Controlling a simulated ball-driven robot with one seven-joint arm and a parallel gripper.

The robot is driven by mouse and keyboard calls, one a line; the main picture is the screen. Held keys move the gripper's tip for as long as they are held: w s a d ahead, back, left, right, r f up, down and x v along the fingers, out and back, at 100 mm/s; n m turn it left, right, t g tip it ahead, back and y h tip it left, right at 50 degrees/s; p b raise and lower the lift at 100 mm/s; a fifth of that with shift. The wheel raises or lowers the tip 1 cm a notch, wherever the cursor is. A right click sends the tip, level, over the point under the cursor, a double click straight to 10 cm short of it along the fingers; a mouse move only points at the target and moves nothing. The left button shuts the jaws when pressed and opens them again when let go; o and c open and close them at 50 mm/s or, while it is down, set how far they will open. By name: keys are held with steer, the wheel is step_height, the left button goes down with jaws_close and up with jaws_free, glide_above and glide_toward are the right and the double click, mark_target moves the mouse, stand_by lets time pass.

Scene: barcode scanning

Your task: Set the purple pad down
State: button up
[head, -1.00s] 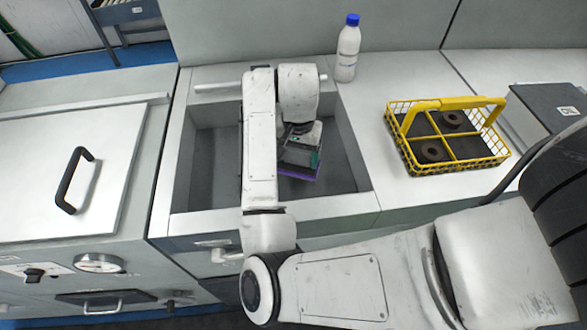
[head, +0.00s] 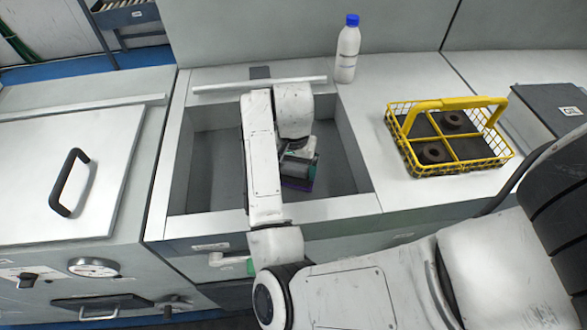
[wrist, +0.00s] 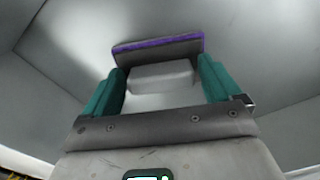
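I cannot tell whether the pad touches the basin floor.
The basin walls surround my gripper closely. A white bar (head: 260,85) lies along the back rim. A bottle with a blue cap (head: 347,52) and a yellow wire basket (head: 448,137) stand on the counter to the right. The left counter has a handled lid (head: 110,160).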

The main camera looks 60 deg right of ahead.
mark_target(294, 168)
steer(key=shift+o, duration=0.6)
steer(key=shift+r, duration=0.15)
step_height(294, 168, up, 12)
steer(key=p, duration=0.4)
steer(key=shift+r, duration=0.15)
